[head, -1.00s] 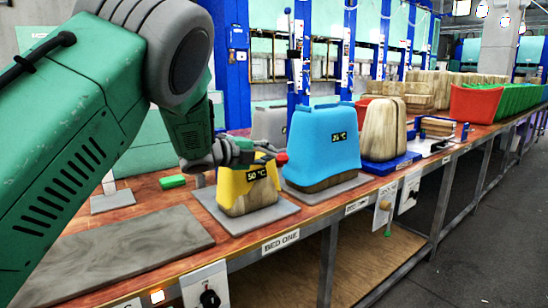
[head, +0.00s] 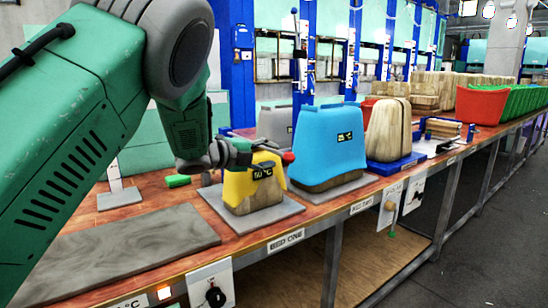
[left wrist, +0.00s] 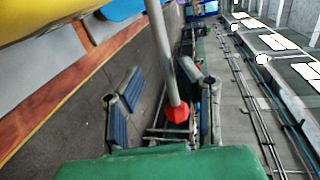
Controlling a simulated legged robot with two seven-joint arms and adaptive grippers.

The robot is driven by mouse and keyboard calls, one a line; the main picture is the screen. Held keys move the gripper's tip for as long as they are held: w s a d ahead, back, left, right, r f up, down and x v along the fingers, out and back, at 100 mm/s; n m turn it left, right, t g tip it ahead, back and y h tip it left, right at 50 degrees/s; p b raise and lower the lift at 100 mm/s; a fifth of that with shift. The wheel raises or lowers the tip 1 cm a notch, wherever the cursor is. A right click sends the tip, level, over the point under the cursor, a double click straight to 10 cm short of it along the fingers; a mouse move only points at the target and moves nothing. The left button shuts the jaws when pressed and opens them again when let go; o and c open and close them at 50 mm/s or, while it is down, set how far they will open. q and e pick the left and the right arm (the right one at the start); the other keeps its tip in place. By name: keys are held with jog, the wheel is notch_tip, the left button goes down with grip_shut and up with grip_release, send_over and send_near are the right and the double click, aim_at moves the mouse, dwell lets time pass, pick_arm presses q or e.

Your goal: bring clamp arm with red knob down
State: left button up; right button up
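The red knob (head: 289,158) shows just above the yellow block marked 50 °C (head: 255,190) in the head view. In the left wrist view the red knob (left wrist: 177,113) is on the end of a long grey rod, the clamp arm (left wrist: 162,55). My left gripper (head: 268,157) is over the top of the yellow block, close to the knob. In the left wrist view its two fingers (left wrist: 163,105) are spread, with the rod and knob between them, nearer the right finger. Whether a finger touches the knob is unclear. My right gripper is in no view.
A blue block (head: 325,150) and a wooden-looking block (head: 388,135) stand to the right on the bench. A flat grey plate (head: 125,248) lies at the front left. Open floor (head: 480,235) lies right of the bench.

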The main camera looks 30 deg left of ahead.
pick_arm(q)
jog(key=v, duration=1)
jog(key=shift+a, duration=0.2)
jog(key=shift+s+f, duration=0.1)
